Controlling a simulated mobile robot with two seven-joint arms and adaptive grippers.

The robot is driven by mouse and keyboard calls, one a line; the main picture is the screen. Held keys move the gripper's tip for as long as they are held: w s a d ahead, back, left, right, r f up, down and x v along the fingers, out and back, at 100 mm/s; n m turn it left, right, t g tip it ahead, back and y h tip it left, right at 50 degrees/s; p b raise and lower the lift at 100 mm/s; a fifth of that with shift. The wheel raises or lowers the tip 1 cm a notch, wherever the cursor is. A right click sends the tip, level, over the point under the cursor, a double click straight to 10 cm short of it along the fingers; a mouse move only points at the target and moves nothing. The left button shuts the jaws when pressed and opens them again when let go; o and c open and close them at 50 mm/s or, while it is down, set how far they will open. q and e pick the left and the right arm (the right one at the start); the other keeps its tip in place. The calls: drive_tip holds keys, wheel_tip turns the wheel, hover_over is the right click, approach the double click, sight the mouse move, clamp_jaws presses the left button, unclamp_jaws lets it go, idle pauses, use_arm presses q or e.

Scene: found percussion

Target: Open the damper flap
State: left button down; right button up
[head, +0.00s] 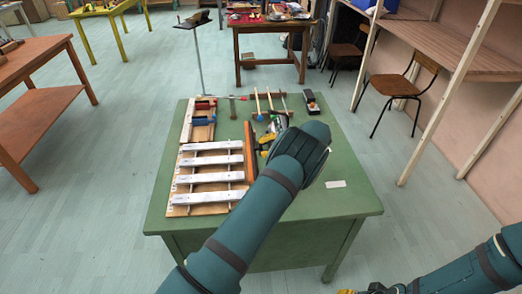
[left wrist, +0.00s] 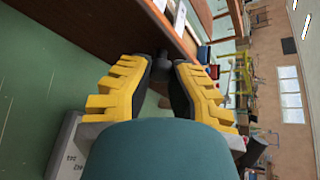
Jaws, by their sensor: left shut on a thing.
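A long orange-brown board (head: 249,152), which looks like the damper flap, runs along the right side of a wooden frame with several pale metal bars (head: 209,162) on the green table. The board also crosses the top of the left wrist view (left wrist: 150,25). My left gripper (head: 264,146) is at the board's right side, mostly hidden behind my own wrist in the head view. In the left wrist view its yellow fingers (left wrist: 165,68) are closed on a small dark knob (left wrist: 162,58) beside the board. My right gripper (head: 363,291) is only partly visible at the bottom edge.
The green table (head: 345,203) has free room at its front right, around a small white label (head: 335,184). Mallets (head: 257,101), a dark box (head: 311,102) and a frame with red and blue parts (head: 204,111) occupy its far side. A thin stand (head: 197,50) rises behind.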

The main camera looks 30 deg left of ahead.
use_arm(q)
drive_tip(key=shift+d+f+y+b, duration=0.15)
drive_tip(key=shift+f+y+b, duration=0.15)
drive_tip(key=shift+y, duration=0.1)
drive_tip(key=c, duration=0.8)
unclamp_jaws()
drive_tip(key=shift+w, duration=0.1)
drive_tip(key=shift+o, duration=0.2)
drive_tip(key=shift+r, duration=0.1)
drive_tip(key=v, duration=1.2)
drive_tip(key=shift+w, duration=0.1)
